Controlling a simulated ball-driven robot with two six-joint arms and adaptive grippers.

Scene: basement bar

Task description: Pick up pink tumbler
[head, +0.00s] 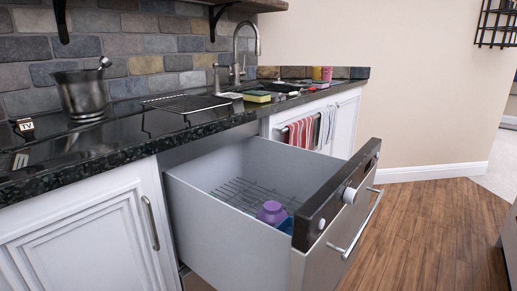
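A small pink cup (327,73), which looks like the pink tumbler, stands upright at the far right end of the dark counter (130,135). A yellow cup (316,73) is right beside it on the left; I cannot tell if they touch. Neither of my grippers shows in the head view.
A dishwasher drawer (225,238) is pulled far out below the counter, with a purple cup (271,212) and a blue item (286,225) inside. A faucet (257,45), sponge (257,97), wire rack (185,103) and metal bucket (82,95) stand along the counter. Wood floor (440,220) is clear at right.

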